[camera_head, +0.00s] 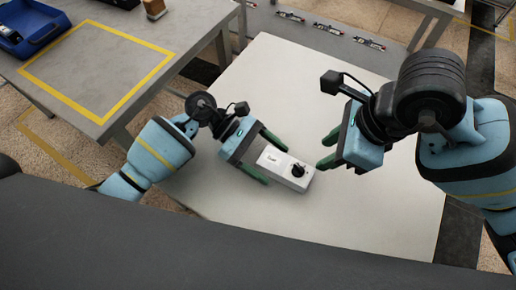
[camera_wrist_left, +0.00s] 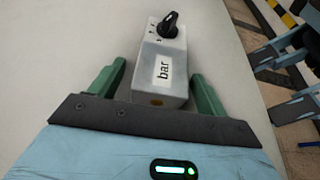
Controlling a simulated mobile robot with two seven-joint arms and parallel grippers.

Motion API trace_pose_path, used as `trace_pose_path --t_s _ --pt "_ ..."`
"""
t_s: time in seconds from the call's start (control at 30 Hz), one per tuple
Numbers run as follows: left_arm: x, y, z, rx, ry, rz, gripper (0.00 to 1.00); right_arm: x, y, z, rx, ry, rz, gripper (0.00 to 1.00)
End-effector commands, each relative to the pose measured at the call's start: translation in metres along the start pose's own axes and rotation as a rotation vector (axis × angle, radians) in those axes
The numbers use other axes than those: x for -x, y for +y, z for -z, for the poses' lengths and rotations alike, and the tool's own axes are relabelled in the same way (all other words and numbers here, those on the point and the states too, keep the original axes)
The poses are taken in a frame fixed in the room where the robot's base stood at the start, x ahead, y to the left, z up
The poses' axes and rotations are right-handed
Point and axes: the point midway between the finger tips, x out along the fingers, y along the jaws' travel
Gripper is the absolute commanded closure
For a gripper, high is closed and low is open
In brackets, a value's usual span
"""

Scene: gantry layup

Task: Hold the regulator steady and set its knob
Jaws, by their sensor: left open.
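The regulator (camera_head: 272,160) is a pale box lying on the white tabletop, with a black knob (camera_head: 298,170) at its end away from my left gripper. In the left wrist view the regulator (camera_wrist_left: 150,60) carries a "bar" label, and the knob (camera_wrist_left: 168,24) has small marks beside it. My left gripper (camera_head: 275,166) is open, with one green finger on each side of the regulator's near part; gaps show between fingers and box. My right gripper (camera_head: 327,152) is to the right of the knob, apart from it, with its green fingers spread and nothing between them.
The white tabletop (camera_head: 370,215) is clear around the regulator. A grey table (camera_head: 100,60) with a yellow taped square stands at the upper left, bearing a blue bin (camera_head: 35,35) and a small brown object (camera_head: 154,9). Several small items lie beyond the white table.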

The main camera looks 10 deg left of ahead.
Motion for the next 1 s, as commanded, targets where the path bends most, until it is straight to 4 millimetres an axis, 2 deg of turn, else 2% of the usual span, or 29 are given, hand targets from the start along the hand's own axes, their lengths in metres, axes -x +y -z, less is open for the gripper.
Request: trace_pose_path --t_s 0.33,0.8,0.83,1.0 --pt "-0.0041 0.0001 0.0001 0.000 0.001 -0.001 0.24 0.0000 0.0000 0.0000 0.000 0.000 0.000 0.64" --pt "-0.0037 0.0002 0.0000 0.000 0.001 -0.001 0.82 0.0000 0.0000 0.0000 0.000 0.000 0.000 0.65" --pt "-0.0037 0.0002 0.0000 0.000 0.001 -0.001 0.82 0.0001 0.0000 -0.0001 0.000 0.000 0.000 0.68" --pt "-0.0036 0.0002 -0.0001 0.000 0.001 -0.001 0.81 0.0008 0.0001 -0.0066 -0.037 0.019 -0.008 0.68"
